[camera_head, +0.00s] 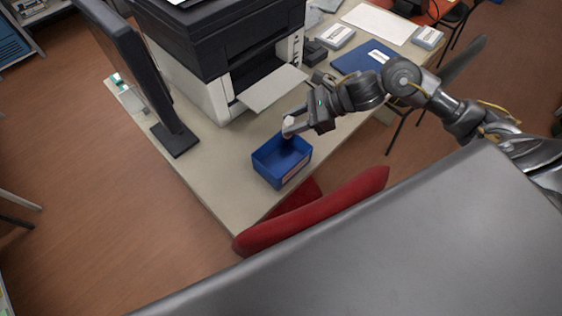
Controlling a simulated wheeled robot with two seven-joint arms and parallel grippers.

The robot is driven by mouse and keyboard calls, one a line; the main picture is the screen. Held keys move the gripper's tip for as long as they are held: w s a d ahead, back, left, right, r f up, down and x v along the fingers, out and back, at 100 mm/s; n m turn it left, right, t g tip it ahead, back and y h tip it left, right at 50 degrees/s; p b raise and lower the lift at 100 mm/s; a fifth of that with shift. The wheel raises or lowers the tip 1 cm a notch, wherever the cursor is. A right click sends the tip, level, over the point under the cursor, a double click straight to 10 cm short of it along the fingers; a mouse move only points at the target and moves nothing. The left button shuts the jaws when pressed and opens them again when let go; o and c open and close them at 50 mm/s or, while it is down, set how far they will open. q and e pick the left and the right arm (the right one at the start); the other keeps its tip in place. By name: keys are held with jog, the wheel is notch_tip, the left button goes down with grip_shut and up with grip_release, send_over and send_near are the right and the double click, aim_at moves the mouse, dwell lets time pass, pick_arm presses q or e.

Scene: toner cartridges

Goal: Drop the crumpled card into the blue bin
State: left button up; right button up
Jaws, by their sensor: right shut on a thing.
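The blue bin (283,175) is an open box with a pale label on its front side, standing on the desk near its front corner. My right gripper (289,128) reaches in from the right and is at the bin's back edge in the picture. It is shut on a small whitish crumpled card (289,121), mostly hidden between the fingers. I cannot tell how high the card is above the rim. The part of the bin's inside that shows looks empty. My left gripper is not in view.
A printer (225,50) with its paper tray (272,88) out stands behind the bin. A monitor (135,65) is at the left on the desk (205,165). A red chair (310,213) is at the front edge. A blue folder (362,58) lies behind my right arm.

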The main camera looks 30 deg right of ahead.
jog(key=shift+s+f, duration=0.15)
jog(key=shift+f, duration=0.05)
jog(key=shift+s+f, duration=0.1)
jog(key=shift+f, duration=0.15)
notch_tip(320, 180, down, 4)
jog(key=shift+r+b, duration=0.1)
jog(key=shift+b, duration=0.6)
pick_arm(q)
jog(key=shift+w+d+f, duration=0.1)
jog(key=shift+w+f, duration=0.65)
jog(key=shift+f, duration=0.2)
pick_arm(e)
jog(key=shift+f, duration=0.7)
jog(key=o, duration=1)
